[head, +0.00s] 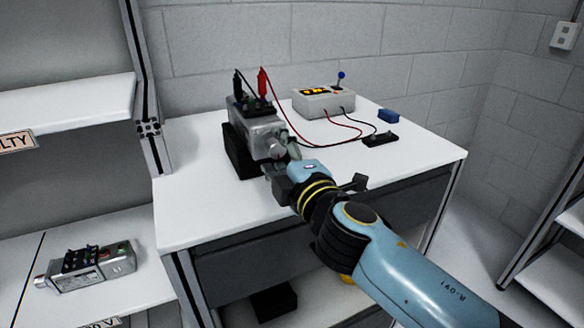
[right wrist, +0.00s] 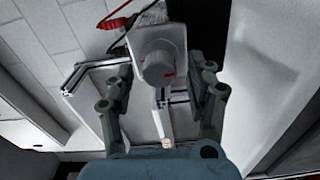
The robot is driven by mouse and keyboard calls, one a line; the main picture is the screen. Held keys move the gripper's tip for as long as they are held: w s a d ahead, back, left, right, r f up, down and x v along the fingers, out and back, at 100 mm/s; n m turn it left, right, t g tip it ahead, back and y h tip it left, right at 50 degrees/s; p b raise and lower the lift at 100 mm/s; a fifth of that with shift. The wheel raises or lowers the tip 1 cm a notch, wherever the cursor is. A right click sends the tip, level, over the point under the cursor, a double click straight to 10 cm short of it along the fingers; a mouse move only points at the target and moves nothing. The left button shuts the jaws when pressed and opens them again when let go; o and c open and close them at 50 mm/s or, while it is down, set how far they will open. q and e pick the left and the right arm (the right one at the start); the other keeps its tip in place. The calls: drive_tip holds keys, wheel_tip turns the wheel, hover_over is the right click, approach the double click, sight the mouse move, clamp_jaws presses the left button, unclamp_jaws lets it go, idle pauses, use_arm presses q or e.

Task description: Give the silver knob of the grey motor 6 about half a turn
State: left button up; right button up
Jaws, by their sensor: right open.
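The grey motor (head: 259,128) sits on a black block on the white table, with red and black leads clipped to its top. Its round silver knob (head: 276,148) faces my right gripper (head: 283,157), which partly hides it. In the right wrist view, the motor (right wrist: 152,40) and the knob (right wrist: 158,69), with small red marks, show between and just beyond the fingers. My right gripper (right wrist: 163,95) is open, one finger on each side of the knob's line, with visible gaps. I cannot read a number on the motor. My left gripper is not in view.
A control box (head: 324,103) with an orange display and blue-tipped lever stands behind, wired to the motor. A black connector (head: 380,139) and blue block (head: 389,116) lie on the right. Another motor (head: 88,267) lies on the left shelf. The table's front left (head: 200,212) is clear.

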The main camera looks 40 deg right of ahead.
drive_tip(key=v, duration=1.1)
drive_tip(key=shift+w+d, duration=0.1)
drive_tip(key=f+g, duration=0.1)
drive_tip(key=f, duration=0.5)
drive_tip(key=f+m+g+y+b, duration=0.1)
drive_tip(key=f, duration=0.6)
drive_tip(key=w+f+m+g+b, duration=0.1)
drive_tip(key=f, duration=0.5)
drive_tip(key=shift+d+f+g, duration=0.3)
drive_tip(key=shift+f, duration=0.05)
drive_tip(key=s+d+f+m+g+y, duration=0.1)
drive_tip(key=s+f+m+g, duration=0.2)
drive_tip(key=f, duration=0.6)
drive_tip(key=s+d+f+m+g, duration=0.1)
drive_tip(key=s+f+g, duration=0.1)
drive_tip(key=s+f, duration=0.6)
drive_tip(key=s+f+m+g, duration=0.3)
drive_tip(key=s+f, duration=0.6)
drive_tip(key=s, duration=0.3)
drive_tip(key=s+f+m+g+y+b, duration=0.1)
drive_tip(key=s+f+m+g, duration=0.3)
drive_tip(key=s+f, duration=0.5)
drive_tip(key=s+g, duration=0.1)
drive_tip(key=s, duration=0.3)
drive_tip(key=shift+d+y, duration=0.3)
drive_tip(key=shift+d, duration=0.05)
